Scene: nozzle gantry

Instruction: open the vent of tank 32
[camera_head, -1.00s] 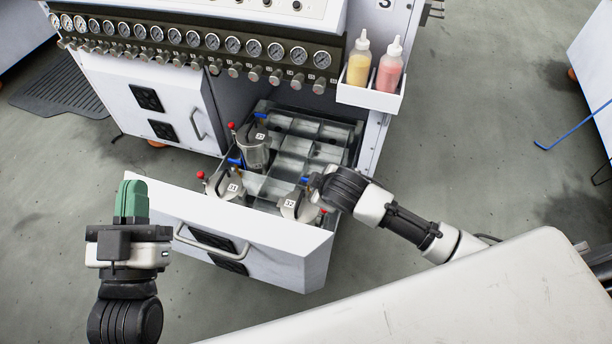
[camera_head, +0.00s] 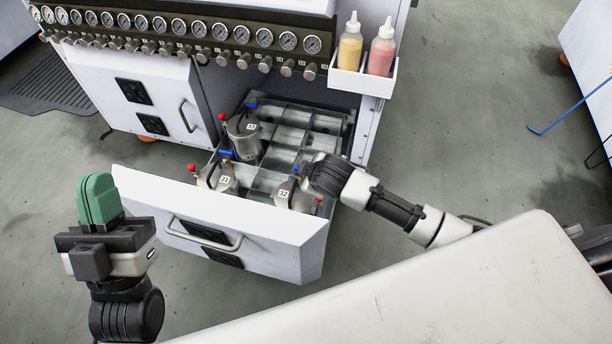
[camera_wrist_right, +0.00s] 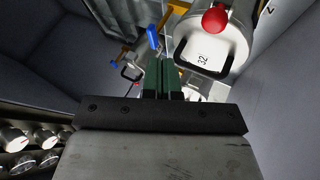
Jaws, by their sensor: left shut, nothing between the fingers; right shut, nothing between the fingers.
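Tank 32 (camera_head: 283,194) is a metal pot with a red knob (camera_head: 318,200), standing in the front right of the open drawer (camera_head: 250,245). The right wrist view shows its "32" label (camera_wrist_right: 203,60) and red knob (camera_wrist_right: 214,18) close up. A blue-ended lever (camera_wrist_right: 153,37) shows just beyond my right gripper's tips, left of the tank. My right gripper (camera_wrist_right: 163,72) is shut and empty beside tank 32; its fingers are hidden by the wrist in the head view. My left gripper (camera_head: 99,190) is shut and empty, left of the drawer front.
Tank 31 (camera_head: 222,180) stands left of tank 32, with another similar tank (camera_head: 243,140) behind. Drawer compartments at the back right are empty. Gauges (camera_head: 190,28) and knobs line the cabinet above. Two bottles (camera_head: 366,50) sit in a white holder. Floor left of the drawer is clear.

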